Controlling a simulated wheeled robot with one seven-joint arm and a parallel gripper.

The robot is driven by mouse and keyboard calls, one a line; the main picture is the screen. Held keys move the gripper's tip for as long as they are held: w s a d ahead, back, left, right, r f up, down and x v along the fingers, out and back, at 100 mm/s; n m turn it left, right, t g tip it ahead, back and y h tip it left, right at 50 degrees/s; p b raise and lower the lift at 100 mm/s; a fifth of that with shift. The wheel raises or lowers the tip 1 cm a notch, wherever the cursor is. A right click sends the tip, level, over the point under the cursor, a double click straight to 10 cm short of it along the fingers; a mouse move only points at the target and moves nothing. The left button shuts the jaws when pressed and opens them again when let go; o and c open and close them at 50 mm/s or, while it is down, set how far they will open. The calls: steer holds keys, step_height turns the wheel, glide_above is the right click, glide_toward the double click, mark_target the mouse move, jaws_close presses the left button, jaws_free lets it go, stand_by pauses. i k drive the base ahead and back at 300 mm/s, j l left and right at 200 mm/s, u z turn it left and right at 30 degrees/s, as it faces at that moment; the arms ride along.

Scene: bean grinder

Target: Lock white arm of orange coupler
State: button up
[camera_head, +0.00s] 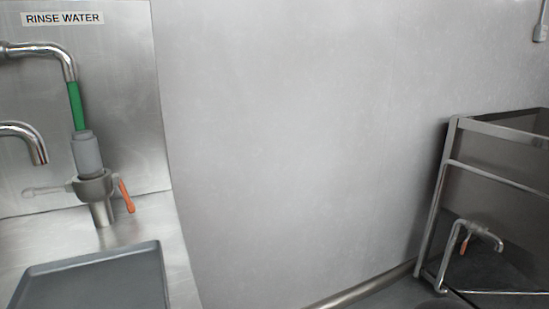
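At the left stands a coupler (93,187) with a grey metal collar around a grey cylindrical fitting (86,153). A green hose (76,106) runs from the fitting up to a bent steel pipe (66,58). The white arm (46,190) sticks out from the collar's left side, roughly level. An orange arm (126,196) slants down along the collar's right side. A short steel pipe (103,214) comes out below the collar. My gripper is not in view.
A steel spout (28,140) curves down left of the coupler. A dark grey tray (95,282) lies in front. At the right, a metal frame (436,200) stands by a bent pipe with an orange part (466,240).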

mark_target(29, 193)
steer(key=k+j+u, duration=0.1)
steer(key=u, duration=0.35)
steer(key=k+j+u, duration=0.25)
steer(key=u, duration=0.2)
steer(key=k+j+u, duration=0.15)
steer(key=u, duration=0.3)
steer(key=j, duration=0.1)
